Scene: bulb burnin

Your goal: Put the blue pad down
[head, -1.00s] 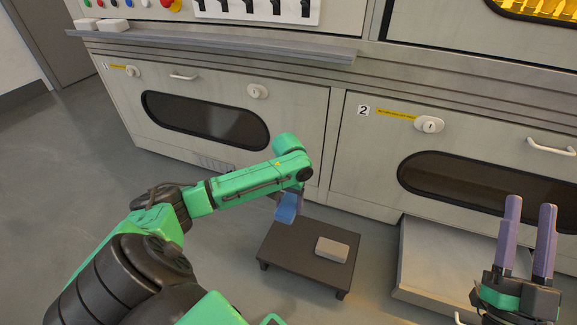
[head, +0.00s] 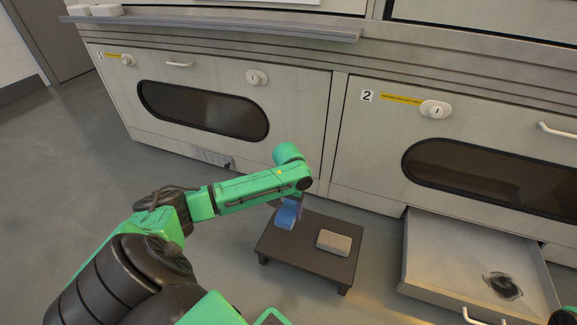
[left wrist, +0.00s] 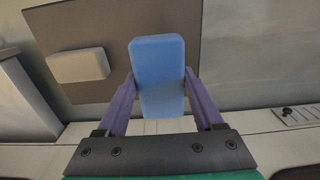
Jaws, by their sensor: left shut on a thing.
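The blue pad (head: 286,216) is between the fingers of my left gripper (head: 291,203), over the left back part of a low dark table (head: 300,261). In the left wrist view, the purple fingers of the left gripper (left wrist: 160,82) press on both long sides of the blue pad (left wrist: 158,60). The table top (left wrist: 110,28) shows behind the pad. I cannot tell whether the pad touches the table.
A grey pad (head: 334,242) lies on the right part of the table. Cabinet doors rise behind. A ledge (head: 210,29) holds white blocks (head: 105,10). Floor at left is clear.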

